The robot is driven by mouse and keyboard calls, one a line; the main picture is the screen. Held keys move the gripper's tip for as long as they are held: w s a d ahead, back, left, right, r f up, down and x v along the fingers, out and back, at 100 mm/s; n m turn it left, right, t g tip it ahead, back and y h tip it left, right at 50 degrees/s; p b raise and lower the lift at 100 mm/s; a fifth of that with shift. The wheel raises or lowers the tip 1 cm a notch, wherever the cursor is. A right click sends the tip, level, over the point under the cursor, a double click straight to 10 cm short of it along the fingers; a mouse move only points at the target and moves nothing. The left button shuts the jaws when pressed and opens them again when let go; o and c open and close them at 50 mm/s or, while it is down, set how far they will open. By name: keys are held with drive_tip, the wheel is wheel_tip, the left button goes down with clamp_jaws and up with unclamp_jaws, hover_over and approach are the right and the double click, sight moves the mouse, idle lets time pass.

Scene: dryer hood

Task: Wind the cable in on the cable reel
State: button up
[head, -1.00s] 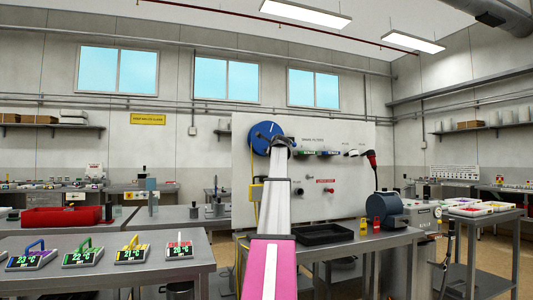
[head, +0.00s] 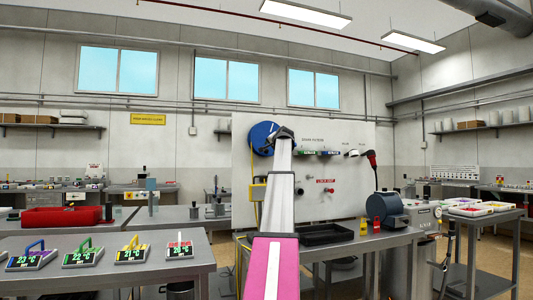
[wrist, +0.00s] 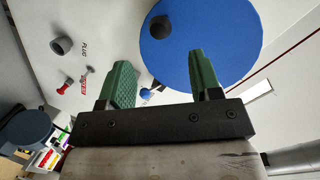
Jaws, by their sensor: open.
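The cable reel (head: 261,137) is a round blue disc at the upper left of the white panel. In the wrist view the blue reel (wrist: 205,40) fills the upper middle, with a dark round knob on its face near its left edge. My gripper (head: 284,131) is at the reel's right side in the head view. In the wrist view its two green fingers (wrist: 157,82) are apart with nothing between them. The knob lies beyond the fingertips, and I see no contact.
The white panel (head: 345,195) also carries switches, a red button and a red-handled plug at the right. A black tray (head: 325,234) and a blue drum (head: 387,210) are on the bench below. A table with coloured-handled displays (head: 83,253) stands at the left.

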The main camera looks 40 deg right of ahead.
sight(267, 150)
drive_tip(key=x, duration=0.9)
clamp_jaws()
